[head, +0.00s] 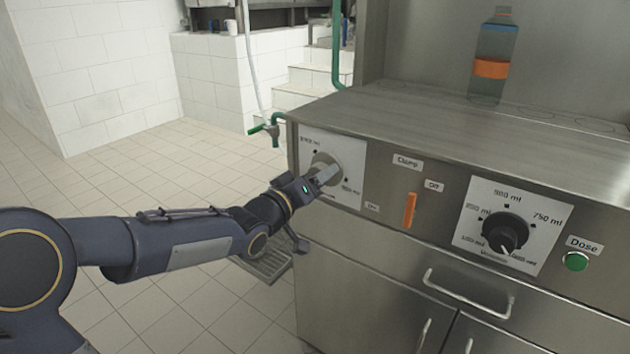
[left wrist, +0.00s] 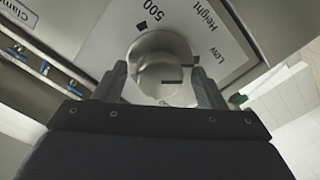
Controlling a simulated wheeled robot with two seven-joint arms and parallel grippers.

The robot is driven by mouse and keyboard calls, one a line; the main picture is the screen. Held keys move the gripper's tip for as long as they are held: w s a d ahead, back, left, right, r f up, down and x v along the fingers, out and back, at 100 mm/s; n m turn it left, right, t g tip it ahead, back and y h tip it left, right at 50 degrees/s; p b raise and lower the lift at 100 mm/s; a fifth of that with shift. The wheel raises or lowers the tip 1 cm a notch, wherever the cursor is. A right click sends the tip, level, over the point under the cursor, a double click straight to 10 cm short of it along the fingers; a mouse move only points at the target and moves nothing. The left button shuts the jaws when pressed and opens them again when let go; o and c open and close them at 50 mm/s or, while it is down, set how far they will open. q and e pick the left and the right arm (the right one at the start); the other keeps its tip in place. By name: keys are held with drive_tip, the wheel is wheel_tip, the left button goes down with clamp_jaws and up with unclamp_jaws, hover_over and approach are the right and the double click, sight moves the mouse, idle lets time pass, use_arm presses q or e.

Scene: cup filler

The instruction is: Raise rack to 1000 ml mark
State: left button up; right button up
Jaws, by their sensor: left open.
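A round pale metal knob (head: 325,163) sits on the white height panel (head: 345,155) at the left of the steel machine front. The panel's top-left label is small in the head view and seems to read 1000 ml. In the left wrist view the knob (left wrist: 162,68) shows close up, with 500, Low and Height printed beside it. My left gripper (head: 322,178) is at the knob, its two fingers open on either side of it. I cannot tell whether they touch it. The knob's pointer setting is unclear. No rack can be made out. My right gripper is not in view.
A clear bottle (head: 491,60) with an orange band stands on the steel top. To the right are an orange clamp lever (head: 410,211), a black volume dial (head: 505,232) and a green Dose button (head: 576,261). A green tap (head: 268,130) juts out at the left corner.

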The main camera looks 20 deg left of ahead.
use_arm(q)
drive_tip(key=c, duration=1)
drive_tip(key=shift+o, duration=0.2)
drive_tip(key=shift+a+m+b, duration=0.1)
drive_tip(key=shift+m+b, duration=4.3)
drive_tip(key=shift+m, duration=3.6)
